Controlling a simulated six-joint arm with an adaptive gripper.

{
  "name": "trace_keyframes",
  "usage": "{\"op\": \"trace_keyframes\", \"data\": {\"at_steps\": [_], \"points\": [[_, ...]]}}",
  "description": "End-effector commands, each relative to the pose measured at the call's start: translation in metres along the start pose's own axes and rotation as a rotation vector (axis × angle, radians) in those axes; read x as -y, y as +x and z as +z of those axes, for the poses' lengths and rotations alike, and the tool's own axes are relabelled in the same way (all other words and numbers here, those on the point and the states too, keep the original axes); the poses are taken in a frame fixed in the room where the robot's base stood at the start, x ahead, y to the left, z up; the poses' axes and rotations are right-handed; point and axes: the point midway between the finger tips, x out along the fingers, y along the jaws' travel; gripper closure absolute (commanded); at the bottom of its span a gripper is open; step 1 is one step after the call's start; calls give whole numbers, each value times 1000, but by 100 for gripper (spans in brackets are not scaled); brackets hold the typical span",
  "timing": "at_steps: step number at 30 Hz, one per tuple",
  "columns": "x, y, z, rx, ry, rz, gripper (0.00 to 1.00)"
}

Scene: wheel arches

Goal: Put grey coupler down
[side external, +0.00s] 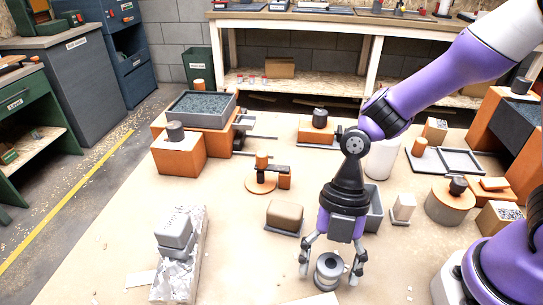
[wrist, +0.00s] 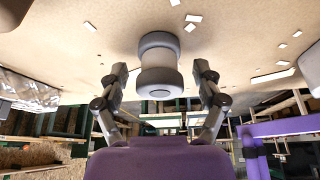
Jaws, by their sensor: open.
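In the wrist view my gripper (wrist: 164,76) is open, and a gap shows between each finger and the coupler. The coupler's base appears to rest on the tabletop.
A beige block (side external: 284,215) on a grey base lies behind and left. A foil-wrapped stand (side external: 177,262) with a grey block is farther left. A grey bin (side external: 374,213) is close behind my gripper. White scraps (wrist: 192,18) lie around the coupler.

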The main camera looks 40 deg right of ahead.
Motion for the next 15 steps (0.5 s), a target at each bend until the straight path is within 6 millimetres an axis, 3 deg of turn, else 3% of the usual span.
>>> {"op": "trace_keyframes", "data": {"at_steps": [5,15], "points": [[-2,-24,0,2,1,9,22],[-1,-99,0,2,1,6,22]]}}
